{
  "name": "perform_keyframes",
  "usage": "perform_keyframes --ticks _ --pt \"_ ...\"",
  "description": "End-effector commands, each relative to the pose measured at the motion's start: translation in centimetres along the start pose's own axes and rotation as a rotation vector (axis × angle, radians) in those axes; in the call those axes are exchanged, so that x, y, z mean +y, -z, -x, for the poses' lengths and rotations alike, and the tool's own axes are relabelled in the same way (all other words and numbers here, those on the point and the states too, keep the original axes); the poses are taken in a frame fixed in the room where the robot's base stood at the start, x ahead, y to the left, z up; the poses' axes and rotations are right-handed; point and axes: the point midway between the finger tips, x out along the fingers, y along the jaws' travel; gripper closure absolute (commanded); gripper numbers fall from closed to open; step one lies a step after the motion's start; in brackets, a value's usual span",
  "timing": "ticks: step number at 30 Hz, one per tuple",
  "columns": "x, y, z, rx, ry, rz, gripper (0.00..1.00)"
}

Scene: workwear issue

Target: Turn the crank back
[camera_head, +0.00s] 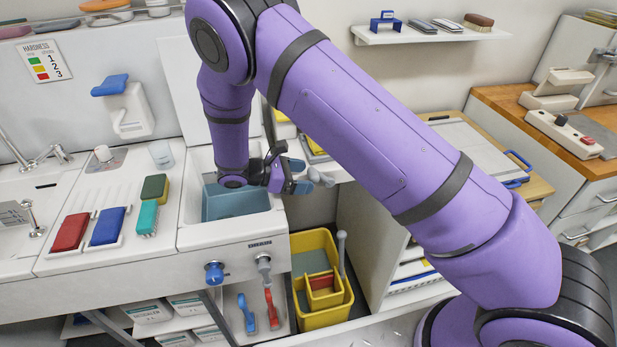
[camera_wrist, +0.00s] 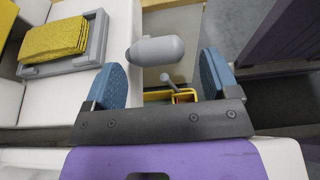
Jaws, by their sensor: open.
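The crank's grey, rounded handle (camera_head: 319,178) shows just right of my gripper's fingers in the head view. The rest of the crank is hidden behind my arm and gripper. My gripper (camera_head: 299,175) is open, with its blue-padded fingers pointing toward the handle. In the wrist view the handle (camera_wrist: 157,50) lies across the gap at the tips of my open gripper (camera_wrist: 165,68). I cannot tell whether either finger touches it.
A blue-grey basin (camera_head: 235,203) sits in the sink below my wrist. A yellow bin (camera_head: 325,316) stands on the floor below. A yellow folded cloth (camera_wrist: 52,38) lies on a grey rack (camera_wrist: 98,40) to the left in the wrist view. A wooden-topped cabinet (camera_head: 462,133) stands to the right.

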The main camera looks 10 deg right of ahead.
Motion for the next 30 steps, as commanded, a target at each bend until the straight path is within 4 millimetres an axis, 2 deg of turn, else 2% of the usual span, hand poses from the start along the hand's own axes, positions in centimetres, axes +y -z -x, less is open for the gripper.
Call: perform_keyframes --ticks 6,12,18,26,30 --pt "0.0 0.1 4.3 0.002 -0.003 0.000 0.19" --pt "-0.1 0.1 7.2 0.001 -0.001 0.002 0.19" --pt "-0.1 0.1 8.3 -0.001 0.000 0.002 0.19" --pt "-0.1 0.1 8.4 0.000 0.000 0.002 0.19" --pt "-0.1 -0.4 7.7 0.015 0.031 -0.015 0.51"
